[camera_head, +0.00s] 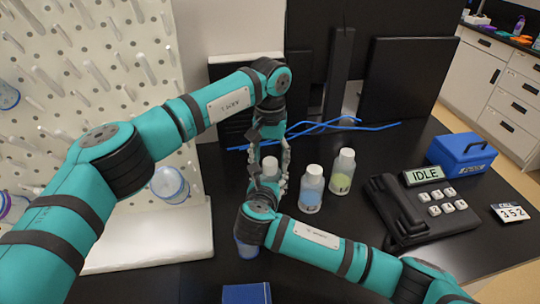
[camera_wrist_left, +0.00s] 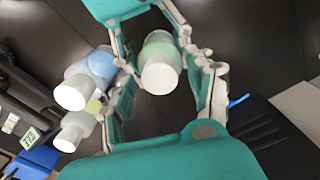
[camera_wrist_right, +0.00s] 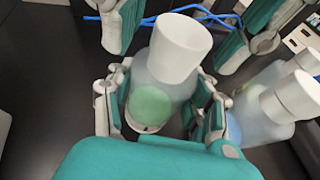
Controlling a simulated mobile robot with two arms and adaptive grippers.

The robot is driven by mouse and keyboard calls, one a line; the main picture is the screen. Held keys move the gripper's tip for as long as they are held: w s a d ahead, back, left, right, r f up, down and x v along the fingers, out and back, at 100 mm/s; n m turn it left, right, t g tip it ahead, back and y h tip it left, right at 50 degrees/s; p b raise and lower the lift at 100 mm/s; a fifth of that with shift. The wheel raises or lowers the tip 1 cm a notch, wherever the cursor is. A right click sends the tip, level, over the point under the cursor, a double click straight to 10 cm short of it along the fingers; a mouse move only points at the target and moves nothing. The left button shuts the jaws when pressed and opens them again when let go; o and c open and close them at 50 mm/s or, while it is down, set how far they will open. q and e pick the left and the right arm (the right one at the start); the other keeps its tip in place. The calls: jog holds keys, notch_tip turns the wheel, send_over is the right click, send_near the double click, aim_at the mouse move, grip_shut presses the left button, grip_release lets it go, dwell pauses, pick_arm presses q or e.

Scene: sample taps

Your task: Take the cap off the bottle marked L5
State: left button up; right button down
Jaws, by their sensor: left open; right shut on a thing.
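A clear bottle with a white cap and a green label stands between my two grippers in the head view. Its cap (camera_head: 270,162) shows there, and its label (camera_wrist_right: 150,106) shows in the right wrist view; I cannot read any marking on it. My right gripper (camera_wrist_right: 160,112) is shut on the bottle's body from the side. My left gripper (camera_head: 269,158) points down from above, open, its fingers on either side of the cap (camera_wrist_left: 160,79) and apart from it. The cap is on the bottle. Whether the bottle's base touches the table is hidden.
A blue-labelled bottle (camera_head: 311,190) and a yellow-green-labelled bottle (camera_head: 343,171) stand close to the right, both capped. Another bottle (camera_head: 245,249) is mostly hidden behind my right wrist. A device reading IDLE (camera_head: 424,176), a blue box (camera_head: 461,155) and a pegboard (camera_head: 110,50) surround the area.

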pick_arm(q)
grip_shut()
jog(key=n, duration=1.1)
jog(key=shift+n, duration=0.4)
jog(key=n, duration=0.4)
jog(key=shift+n, duration=0.4)
jog(key=n, duration=0.4)
jog(key=shift+r, duration=0.1)
jog(key=n, duration=2)
jog(key=shift+w+n, duration=0.1)
jog(key=shift+n, duration=0.3)
jog(key=n, duration=0.7)
jog(key=shift+r, duration=0.1)
jog(key=n, duration=0.5)
jog(key=shift+n, duration=0.4)
jog(key=shift+r, duration=0.25)
